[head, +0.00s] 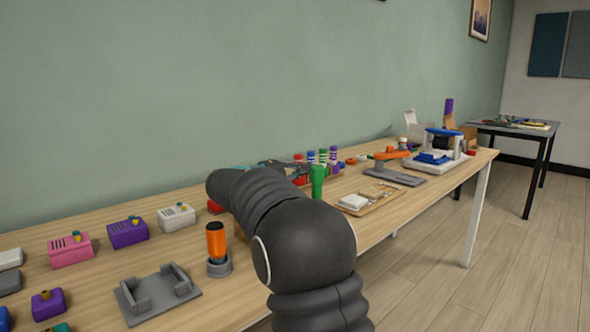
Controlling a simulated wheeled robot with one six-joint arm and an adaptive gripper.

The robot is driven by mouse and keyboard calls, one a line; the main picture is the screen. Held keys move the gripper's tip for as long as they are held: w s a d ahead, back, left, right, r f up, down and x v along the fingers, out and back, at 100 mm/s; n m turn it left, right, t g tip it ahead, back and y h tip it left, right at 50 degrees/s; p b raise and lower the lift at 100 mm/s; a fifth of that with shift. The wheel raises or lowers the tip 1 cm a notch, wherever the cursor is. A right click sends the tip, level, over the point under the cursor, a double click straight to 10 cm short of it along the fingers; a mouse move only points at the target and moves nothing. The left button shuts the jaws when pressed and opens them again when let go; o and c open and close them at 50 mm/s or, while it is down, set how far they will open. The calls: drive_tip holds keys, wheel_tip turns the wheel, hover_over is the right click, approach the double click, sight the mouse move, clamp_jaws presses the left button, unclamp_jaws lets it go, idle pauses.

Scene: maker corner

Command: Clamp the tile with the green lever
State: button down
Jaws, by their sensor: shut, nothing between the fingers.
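A green upright handle (318,182), which looks like the green lever, stands just left of the board. Its lower end and mounting are hard to make out behind my arm. My gripper (297,169) is partly visible beyond my dark arm, near the upper left of the green handle. It is shut and empty. I cannot tell whether it touches the handle.
An orange-handled device (392,155) and a blue-and-white device (436,158) stand farther right. Colored bottles (323,157) stand behind the green handle. Bare tabletop lies before the board.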

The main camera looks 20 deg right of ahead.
drive_tip(key=shift+s+a+f, duration=0.1)
drive_tip(key=shift+s, duration=0.8)
drive_tip(key=shift+s+b, duration=0.15)
drive_tip(key=shift+b, duration=0.3)
